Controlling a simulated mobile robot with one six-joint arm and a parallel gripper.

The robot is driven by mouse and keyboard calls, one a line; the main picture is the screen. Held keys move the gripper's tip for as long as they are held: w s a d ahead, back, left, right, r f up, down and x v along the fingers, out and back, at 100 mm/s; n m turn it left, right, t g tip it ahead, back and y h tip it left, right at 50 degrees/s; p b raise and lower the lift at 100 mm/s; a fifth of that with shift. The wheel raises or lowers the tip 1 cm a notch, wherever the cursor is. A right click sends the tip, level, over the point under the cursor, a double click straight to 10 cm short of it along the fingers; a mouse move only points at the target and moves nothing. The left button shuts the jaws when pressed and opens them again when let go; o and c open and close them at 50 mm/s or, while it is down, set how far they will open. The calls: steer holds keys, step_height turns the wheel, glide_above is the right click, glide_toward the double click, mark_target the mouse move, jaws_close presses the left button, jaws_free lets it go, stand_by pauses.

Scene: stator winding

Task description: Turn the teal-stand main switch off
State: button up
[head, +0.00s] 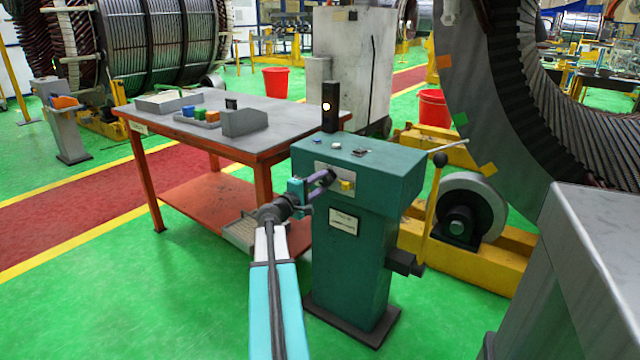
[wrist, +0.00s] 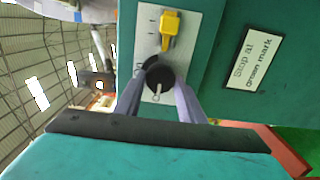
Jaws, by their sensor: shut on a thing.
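The teal stand (head: 345,270) stands in the middle of the head view, with a pale switch plate (head: 322,166) on its upper front. In the wrist view a round black knob (wrist: 160,76) with a white pointer mark sits on this plate (wrist: 148,48); it appears to be the main switch. My gripper (wrist: 160,88) is shut on the black knob, one finger on each side. In the head view my gripper (head: 325,180) reaches the plate from the left and hides the knob. A yellow part (head: 347,186) sits beside it, also in the wrist view (wrist: 169,27).
A label (wrist: 252,58) reading "Stop at green mark" is on the stand. A dark post with a lit lamp (head: 327,106) rises from its top. A lever (head: 436,200) stands at its right. A workbench (head: 270,140) is at left, a grey box (head: 590,260) at right.

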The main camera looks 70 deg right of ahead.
steer(key=shift+d+r, duration=0.1)
steer(key=o, duration=1.1)
steer(key=shift+c, duration=0.2)
steer(key=v, duration=1.3)
steer(key=shift+a+p, duration=0.4)
steer(key=shift+w, duration=0.15)
